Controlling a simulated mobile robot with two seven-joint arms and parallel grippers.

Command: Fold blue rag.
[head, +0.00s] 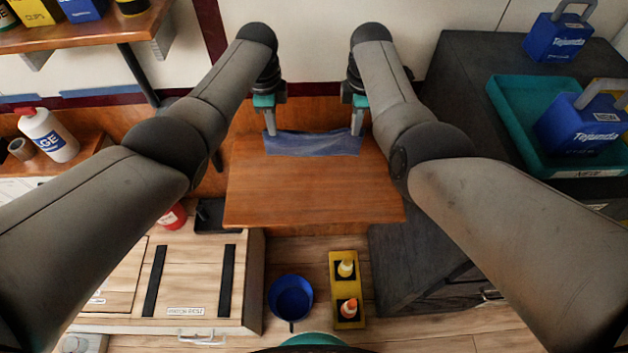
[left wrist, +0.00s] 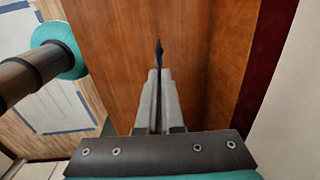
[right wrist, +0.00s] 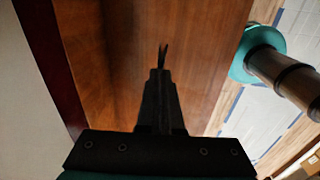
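The blue rag (head: 313,144) is stretched between my two grippers at the far edge of the wooden tabletop (head: 312,195). My left gripper (head: 271,131) is shut on the rag's left end, and my right gripper (head: 357,130) is shut on its right end. In the left wrist view a thin dark sliver of rag (left wrist: 159,52) sticks out past the closed fingers. In the right wrist view a similar sliver of rag (right wrist: 163,54) shows beyond the fingertips. The rag's lower edge seems close to the tabletop; I cannot tell whether it touches.
The tabletop in front of the rag is clear. A teal tray (head: 518,130) with a blue box (head: 583,128) stands on the dark cabinet at right. Nearer are a blue bowl (head: 290,297) and a yellow holder (head: 348,312) with bottles. A white bottle (head: 48,136) stands at left.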

